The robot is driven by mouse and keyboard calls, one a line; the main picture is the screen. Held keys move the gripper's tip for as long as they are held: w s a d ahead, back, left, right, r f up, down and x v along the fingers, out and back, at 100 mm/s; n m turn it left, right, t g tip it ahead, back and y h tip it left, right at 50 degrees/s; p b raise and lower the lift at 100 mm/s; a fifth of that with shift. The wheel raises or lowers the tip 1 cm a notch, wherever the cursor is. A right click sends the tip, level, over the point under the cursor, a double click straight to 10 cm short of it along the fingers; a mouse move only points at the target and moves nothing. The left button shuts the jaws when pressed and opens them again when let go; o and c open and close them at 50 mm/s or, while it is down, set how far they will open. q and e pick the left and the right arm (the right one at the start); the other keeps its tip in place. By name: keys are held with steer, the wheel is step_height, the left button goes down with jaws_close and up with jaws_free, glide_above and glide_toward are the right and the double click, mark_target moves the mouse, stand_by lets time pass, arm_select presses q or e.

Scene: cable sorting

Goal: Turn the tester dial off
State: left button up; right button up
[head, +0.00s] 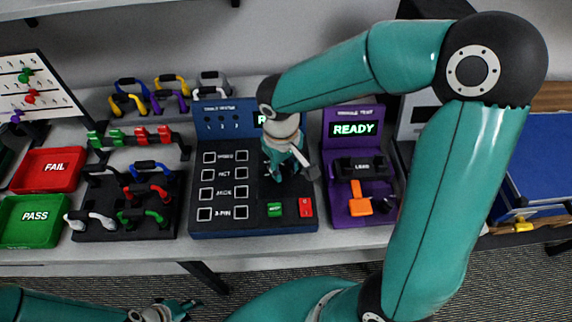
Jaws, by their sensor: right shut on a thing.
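The blue cable tester (244,228) stands in the middle of the bench, with labelled sockets on its left and a green and a red button at its lower right. My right gripper (287,172) points down over the dark area right of the sockets, shut on the tester dial, which it hides from view. The dial's setting cannot be read. The tester's small screen (261,118) is lit but mostly covered by my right arm. My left gripper (184,309) is low at the bottom edge, away from the bench things; its jaws are too small to judge.
A purple tester (341,209) reading READY, with an orange handle (360,200), stands right of the blue one. Red FAIL (72,182) and green PASS (53,238) trays are at left. Racks of coloured cables stand between. My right arm spans the right side.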

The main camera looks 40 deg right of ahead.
mark_target(285, 172)
steer(key=shift+n, duration=0.3)
steer(key=n, duration=0.4)
steer(key=shift+b, duration=0.3)
steer(key=shift+n, duration=2.2)
steer(key=shift+s, duration=0.1)
steer(key=o, duration=1.2)
steer(key=shift+c, duration=0.2)
steer(key=shift+r, duration=0.15)
step_height(285, 172, up, 12)
steer(key=shift+s+a+f, duration=0.2)
steer(key=shift+s+a, duration=0.05)
steer(key=shift+a, duration=0.05)
